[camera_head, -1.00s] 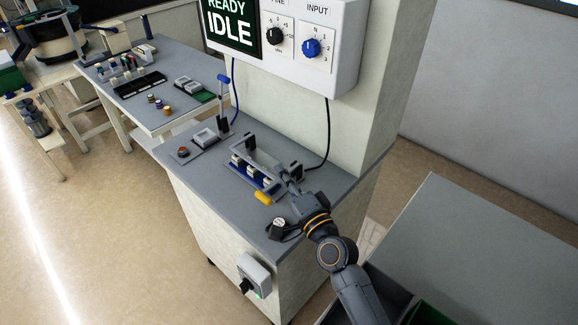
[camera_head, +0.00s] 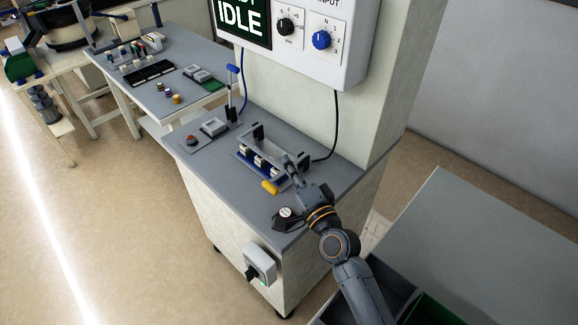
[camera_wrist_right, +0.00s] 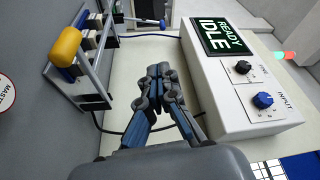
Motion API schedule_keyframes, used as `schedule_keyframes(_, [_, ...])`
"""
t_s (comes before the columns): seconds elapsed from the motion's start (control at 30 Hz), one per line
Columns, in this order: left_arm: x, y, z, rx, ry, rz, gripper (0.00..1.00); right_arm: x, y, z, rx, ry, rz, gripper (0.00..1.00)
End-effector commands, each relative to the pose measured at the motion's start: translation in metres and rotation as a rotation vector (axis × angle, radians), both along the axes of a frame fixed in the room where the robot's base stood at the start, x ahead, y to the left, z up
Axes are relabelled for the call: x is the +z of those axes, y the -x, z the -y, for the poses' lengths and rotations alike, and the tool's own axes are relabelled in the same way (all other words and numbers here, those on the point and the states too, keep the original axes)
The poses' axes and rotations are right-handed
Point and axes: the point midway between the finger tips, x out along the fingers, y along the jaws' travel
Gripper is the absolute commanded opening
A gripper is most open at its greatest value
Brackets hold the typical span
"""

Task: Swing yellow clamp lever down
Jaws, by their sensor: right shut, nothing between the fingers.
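The yellow clamp lever (camera_head: 269,187) shows its yellow grip at the front edge of the clamp fixture (camera_head: 245,151) on the grey bench top. The grip also shows at the upper left of the right wrist view (camera_wrist_right: 65,46), beside the fixture's metal frame. White-topped parts sit in the fixture's blue base. My right gripper (camera_head: 290,165) is at the fixture's right end, to the right of the yellow grip and apart from it. In the right wrist view its fingers (camera_wrist_right: 159,72) are closed together and empty. My left gripper is not in view.
The control box (camera_head: 295,40), its screen reading IDLE, hangs above the bench. A black cable (camera_head: 333,130) runs down behind the fixture. A blue-handled upright lever (camera_head: 232,85) and a red button (camera_head: 192,139) are to the left. A round-topped black device (camera_head: 286,214) stands near the front edge.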

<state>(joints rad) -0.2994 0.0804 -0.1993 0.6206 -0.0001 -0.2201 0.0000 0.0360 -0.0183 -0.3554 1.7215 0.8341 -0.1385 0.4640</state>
Motion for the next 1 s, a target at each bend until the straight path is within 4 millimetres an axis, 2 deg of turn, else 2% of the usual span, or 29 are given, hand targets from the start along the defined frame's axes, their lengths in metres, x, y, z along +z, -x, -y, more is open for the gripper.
schedule_keyframes(0.03, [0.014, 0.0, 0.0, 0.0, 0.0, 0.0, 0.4, 0.014, -0.002, -0.001, 0.0, 0.0, 0.001, 0.0])
schedule_keyframes(0.2, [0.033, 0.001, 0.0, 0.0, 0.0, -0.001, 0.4, 0.032, -0.005, -0.002, -0.002, 0.002, -0.002, 0.0])
schedule_keyframes(0.23, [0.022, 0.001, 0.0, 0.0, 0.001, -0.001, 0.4, 0.019, 0.001, 0.005, -0.003, 0.005, -0.004, 0.0])
schedule_keyframes(0.27, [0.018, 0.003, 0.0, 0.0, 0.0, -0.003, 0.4, 0.015, 0.006, 0.01, -0.002, 0.006, -0.003, 0.0])
schedule_keyframes(0.6, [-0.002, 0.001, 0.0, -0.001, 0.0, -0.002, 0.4, -0.004, 0.047, 0.056, -0.001, 0.003, 0.0, 0.0])
schedule_keyframes(0.77, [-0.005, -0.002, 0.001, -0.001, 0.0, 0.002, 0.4, -0.006, 0.055, 0.065, 0.0, 0.001, 0.0, 0.0])
schedule_keyframes(1.0, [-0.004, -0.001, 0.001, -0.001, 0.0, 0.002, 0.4, -0.006, 0.057, 0.068, -0.001, -0.001, 0.0, 0.0])
